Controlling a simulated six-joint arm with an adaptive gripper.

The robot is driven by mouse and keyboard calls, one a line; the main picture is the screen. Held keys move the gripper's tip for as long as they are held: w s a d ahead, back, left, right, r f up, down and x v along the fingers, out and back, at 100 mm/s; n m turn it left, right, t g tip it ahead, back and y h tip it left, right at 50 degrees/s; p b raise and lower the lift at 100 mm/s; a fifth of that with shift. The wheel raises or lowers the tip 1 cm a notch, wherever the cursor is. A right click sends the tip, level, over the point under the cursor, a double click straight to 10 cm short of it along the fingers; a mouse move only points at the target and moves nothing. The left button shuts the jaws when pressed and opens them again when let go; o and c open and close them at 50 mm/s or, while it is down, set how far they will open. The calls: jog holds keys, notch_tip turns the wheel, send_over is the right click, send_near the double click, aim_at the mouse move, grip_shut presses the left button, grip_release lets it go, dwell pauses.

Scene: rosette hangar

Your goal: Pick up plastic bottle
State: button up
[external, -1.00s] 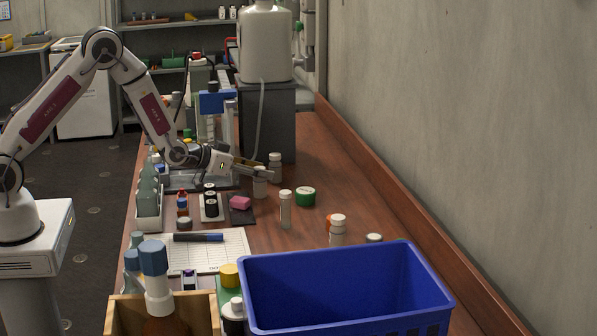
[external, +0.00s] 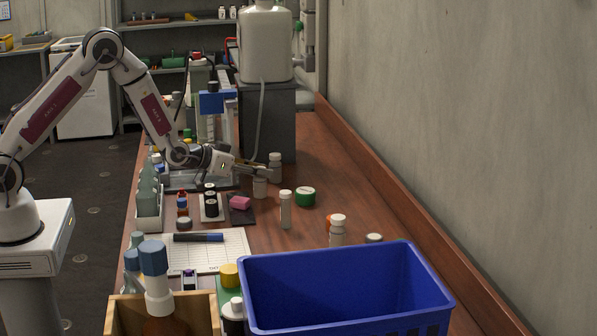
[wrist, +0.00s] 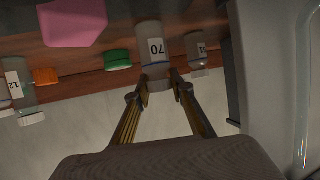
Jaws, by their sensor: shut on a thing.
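A small plastic bottle (wrist: 155,45) with a white label reading "70" is in the wrist view, between the fingertips of my gripper (wrist: 160,85). No gap shows between the bottle and the bench.
A clear vial (external: 285,210), a green-lidded jar (external: 305,197) and a pink block (external: 240,203) are nearer. A grey stand (external: 268,125) rises behind; a blue crate (external: 345,290) is in front.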

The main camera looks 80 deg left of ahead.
jog(key=shift+r, duration=0.1)
jog(key=shift+r, duration=4.9)
jog(key=w+d+m+h, duration=0.2)
jog(key=d+h, duration=0.1)
jog(key=d, duration=1.3)
jog(key=w+d+m+h, duration=0.3)
jog(key=d, duration=1.3)
jog(key=w+d+r+m+h, duration=0.1)
jog(key=w+d+m+h, duration=0.1)
jog(key=d, duration=1.4)
jog(key=shift+w+d+m+h, duration=0.35)
jog(key=shift+w+m+h, duration=0.05)
jog(key=shift+h, duration=0.2)
notch_tip(320, 180, down, 6)
jog(key=shift+f, duration=0.15)
